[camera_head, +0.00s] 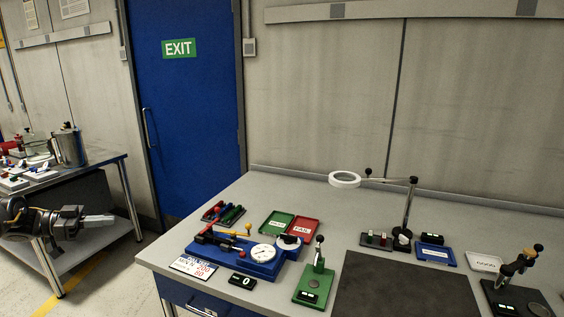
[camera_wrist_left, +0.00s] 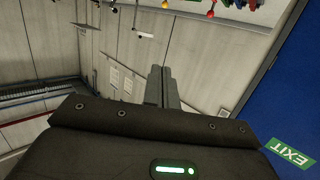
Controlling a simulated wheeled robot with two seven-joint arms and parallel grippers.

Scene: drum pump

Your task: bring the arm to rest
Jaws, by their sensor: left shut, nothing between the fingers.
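My left gripper (camera_head: 98,219) comes in at the left edge of the head view. It is in front of a side table and away from the main workbench. Its fingers are shut together with nothing between them. In the left wrist view the closed fingers (camera_wrist_left: 160,87) point toward the wall. My right gripper is not in either view.
The grey workbench (camera_head: 230,200) carries a blue gauge device (camera_head: 235,257), green and red trays, a ring magnifier (camera_head: 345,180) and a black mat (camera_head: 405,285). A side table (camera_head: 75,172) with small items stands at left. A blue door (camera_head: 190,110) is behind.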

